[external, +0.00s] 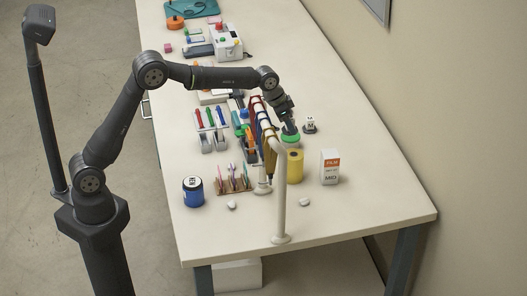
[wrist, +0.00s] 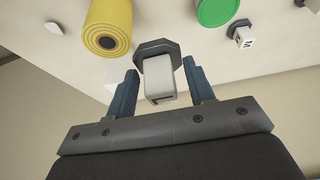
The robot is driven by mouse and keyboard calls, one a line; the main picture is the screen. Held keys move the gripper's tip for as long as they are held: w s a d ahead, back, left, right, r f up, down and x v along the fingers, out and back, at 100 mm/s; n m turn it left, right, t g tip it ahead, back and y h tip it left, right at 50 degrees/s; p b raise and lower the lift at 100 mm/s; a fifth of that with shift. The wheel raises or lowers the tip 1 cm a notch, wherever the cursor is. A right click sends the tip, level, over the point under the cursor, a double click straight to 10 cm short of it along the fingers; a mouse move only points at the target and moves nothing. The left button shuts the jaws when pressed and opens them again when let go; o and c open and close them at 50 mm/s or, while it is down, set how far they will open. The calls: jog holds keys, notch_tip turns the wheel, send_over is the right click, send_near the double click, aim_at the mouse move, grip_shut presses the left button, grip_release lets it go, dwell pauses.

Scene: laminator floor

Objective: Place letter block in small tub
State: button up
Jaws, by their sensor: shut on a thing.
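My gripper (wrist: 160,88) is shut on a white block (wrist: 162,84) with a dark mark on its face, held between the two blue fingers. A dark hexagonal piece (wrist: 152,48) sits at the block's far end; I cannot tell if they are joined. Another white block marked M (wrist: 246,42) stands with a similar dark hexagonal piece; it also shows in the external view (external: 310,120). In the external view my gripper (external: 289,127) is low over the table, by a green disc (external: 291,139); the held block is hidden there. I cannot tell which thing is the small tub.
A yellow roll (external: 295,165) and a white labelled box (external: 330,167) stand at the right. A pale pipe frame (external: 280,190) with coloured hanging items stands close to my gripper. A blue jar (external: 193,192) and a pen rack (external: 233,184) are at front left. The front right corner is clear.

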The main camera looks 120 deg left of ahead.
jog(key=shift+a+r, duration=0.25)
jog(key=shift+a, duration=0.05)
jog(key=s+a+f, duration=0.1)
jog(key=a+f, duration=0.1)
jog(key=a, duration=0.1)
jog(key=s+a+f, duration=0.2)
jog(key=a, duration=0.1)
jog(key=s+a+f, duration=0.2)
jog(key=a, duration=0.1)
jog(key=shift+s+a+f, duration=0.1)
jog(key=shift+a+f, duration=0.15)
jog(key=shift+a, duration=0.1)
jog(key=shift+f, duration=2)
jog(key=o, duration=1.3)
jog(key=shift+f, duration=0.2)
jog(key=shift+c, duration=0.2)
jog(key=shift+r, duration=0.1)
jog(key=v, duration=1.2)
